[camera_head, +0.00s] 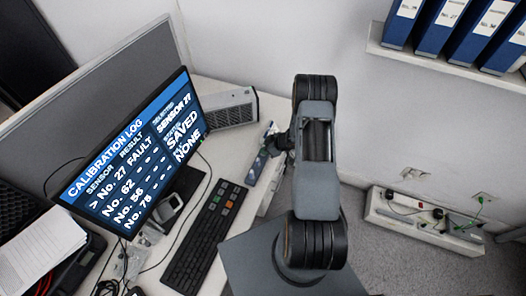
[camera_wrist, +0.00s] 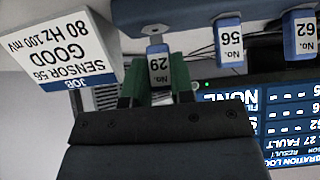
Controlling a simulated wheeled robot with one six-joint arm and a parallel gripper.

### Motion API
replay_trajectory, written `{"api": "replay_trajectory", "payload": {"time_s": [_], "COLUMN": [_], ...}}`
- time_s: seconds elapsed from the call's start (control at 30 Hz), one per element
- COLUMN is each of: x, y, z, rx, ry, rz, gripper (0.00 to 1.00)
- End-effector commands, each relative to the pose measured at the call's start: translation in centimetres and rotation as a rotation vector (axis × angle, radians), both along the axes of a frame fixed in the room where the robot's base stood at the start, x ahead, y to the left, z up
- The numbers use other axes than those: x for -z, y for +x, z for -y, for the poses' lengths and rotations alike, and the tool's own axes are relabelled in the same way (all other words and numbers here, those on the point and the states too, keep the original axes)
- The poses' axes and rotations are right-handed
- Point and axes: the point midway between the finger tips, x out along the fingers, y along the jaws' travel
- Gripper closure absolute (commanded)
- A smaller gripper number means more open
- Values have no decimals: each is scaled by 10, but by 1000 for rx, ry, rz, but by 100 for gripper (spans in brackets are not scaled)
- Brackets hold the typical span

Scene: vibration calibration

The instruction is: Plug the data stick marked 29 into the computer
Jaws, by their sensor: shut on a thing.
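A small data stick marked 29 (camera_wrist: 158,65) shows upside down in the wrist view, blue with a white label. My gripper (camera_wrist: 157,88) is shut on it, with a green finger on each side. The stick's far end is close to a blue holder (camera_wrist: 180,12); I cannot tell whether it still sits in it. In the head view my gripper (camera_head: 276,143) is over the desk's right edge and hides the stick. A grey vented box (camera_head: 230,108), perhaps the computer, stands behind the monitor (camera_head: 140,150). No port is clear.
Sticks marked 56 (camera_wrist: 229,42) and 62 (camera_wrist: 300,36) are beside stick 29. A job card (camera_wrist: 78,50) reads sensor 56, good, 80 Hz, 100 mV. The monitor's log lists No. 27 FAULT, with SAVED and NONE. A keyboard (camera_head: 205,235) lies before it.

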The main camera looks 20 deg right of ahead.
Motion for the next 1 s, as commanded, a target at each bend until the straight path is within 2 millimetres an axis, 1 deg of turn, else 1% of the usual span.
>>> {"api": "replay_trajectory", "payload": {"time_s": [0.47,0.67,1.0], "x": [-3,-12,-33], "y": [0,0,0], "z": [0,0,0], "rx": [0,0,0], "ry": [0,0,0], "rz": [0,0,0], "gripper": [100,100,100]}}
